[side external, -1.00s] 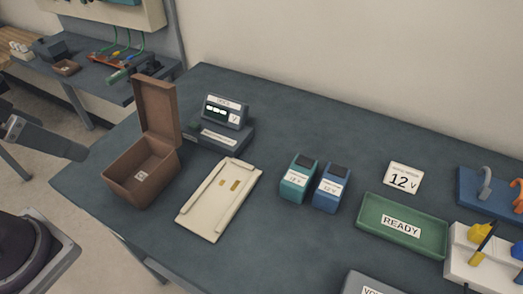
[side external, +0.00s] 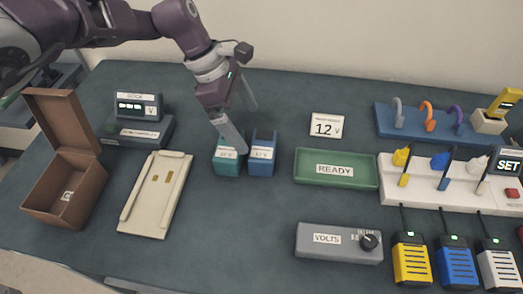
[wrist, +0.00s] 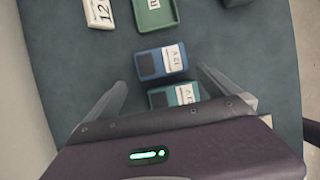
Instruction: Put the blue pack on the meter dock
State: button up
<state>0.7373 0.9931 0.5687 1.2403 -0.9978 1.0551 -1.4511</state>
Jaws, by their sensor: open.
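The blue pack (side external: 262,166) stands upright on the table, to the right of a teal pack (side external: 227,168); both carry white labels. The wrist view shows the blue pack (wrist: 158,64) just beyond the teal pack (wrist: 166,97). My gripper (side external: 248,128) is open and empty above the packs, with one finger partly in front of the teal pack. In the wrist view my gripper's fingers (wrist: 171,86) are spread to either side of the packs' area. The meter dock (side external: 140,130) appears to be the grey unit with a lit display at the back left; its base is empty.
A cream tray (side external: 130,224) with two gold patches lies in front of the dock. An open brown box (side external: 48,205) stands at the left. A green READY tray (side external: 337,182) and a 12 V card (side external: 327,125) are right of the packs. A grey VOLTS box (side external: 339,243) is in front.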

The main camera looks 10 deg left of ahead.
aim_at(261, 144)
jog(key=x, duration=0.7)
jog(key=shift+s+d+f, duration=0.1)
jog(key=shift+s+d, duration=0.1)
jog(key=shift+d, duration=0.2)
jog(key=c, duration=1.8)
notch_tip(261, 144, up, 10)
jog(key=shift+c, duration=0.2)
jog(key=s+a+r, duration=0.2)
jog(key=s+a, duration=0.1)
jog(key=a, duration=1.1)
jog(key=s+a, duration=0.8)
jog(key=s, duration=0.1)
notch_tip(261, 144, down, 11)
jog(key=shift+r, duration=0.1)
